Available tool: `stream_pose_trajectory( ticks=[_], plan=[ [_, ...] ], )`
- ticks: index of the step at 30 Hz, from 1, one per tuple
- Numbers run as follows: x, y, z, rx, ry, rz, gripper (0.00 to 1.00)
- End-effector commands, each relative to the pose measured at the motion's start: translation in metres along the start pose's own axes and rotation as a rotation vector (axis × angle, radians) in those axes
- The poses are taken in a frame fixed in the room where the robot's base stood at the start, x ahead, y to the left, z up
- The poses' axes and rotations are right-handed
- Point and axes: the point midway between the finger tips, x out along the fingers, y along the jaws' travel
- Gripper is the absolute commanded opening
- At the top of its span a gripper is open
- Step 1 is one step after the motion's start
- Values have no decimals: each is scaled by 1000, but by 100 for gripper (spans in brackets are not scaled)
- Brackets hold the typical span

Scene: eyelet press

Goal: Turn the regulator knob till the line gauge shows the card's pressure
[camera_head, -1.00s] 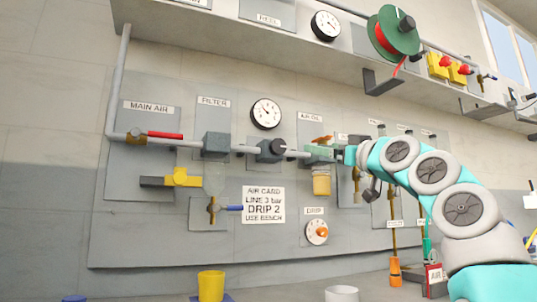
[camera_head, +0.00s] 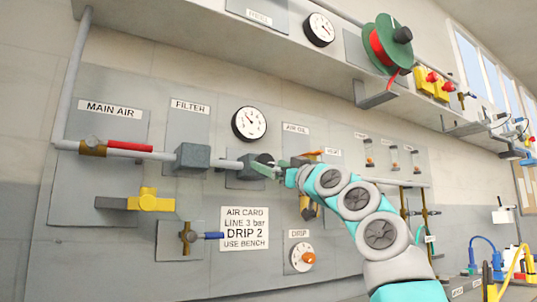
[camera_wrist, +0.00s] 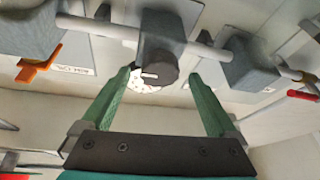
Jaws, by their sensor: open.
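The regulator knob (camera_wrist: 158,66) is a dark round cylinder with a pale mark, on a grey block (camera_wrist: 160,27) in the pipe. In the head view the knob (camera_head: 262,160) is partly covered by my gripper (camera_head: 272,170). In the wrist view my gripper (camera_wrist: 160,76) is open, with one green finger on each side of the knob and gaps showing. The line gauge (camera_head: 249,124) is a white dial with a black rim above the regulator; its reading is too small to tell. The air card (camera_head: 245,229) reads "LINE 3 bar, DRIP 2, USE BENCH".
The filter block (camera_head: 192,157) is left of the regulator, and the red-handled main air valve (camera_head: 130,146) is farther left. The drip dial (camera_head: 303,257) and blue-handled valve (camera_head: 207,236) are below. A shelf with a hose reel (camera_head: 385,43) overhangs the panel.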

Motion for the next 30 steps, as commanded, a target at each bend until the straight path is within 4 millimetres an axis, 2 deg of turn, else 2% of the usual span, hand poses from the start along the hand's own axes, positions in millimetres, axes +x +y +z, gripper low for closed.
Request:
stream_pose_trajectory(
  ticks=[1, 6, 16, 30],
  plan=[
    [7, 1, -4, 1, -1, 0, 94],
    [17, 1, -1, 1, 1, 2, 94],
    [18, 1, 1, 1, 1, 2, 94],
    [18, 1, 1, 1, 0, 2, 42]
  ],
)
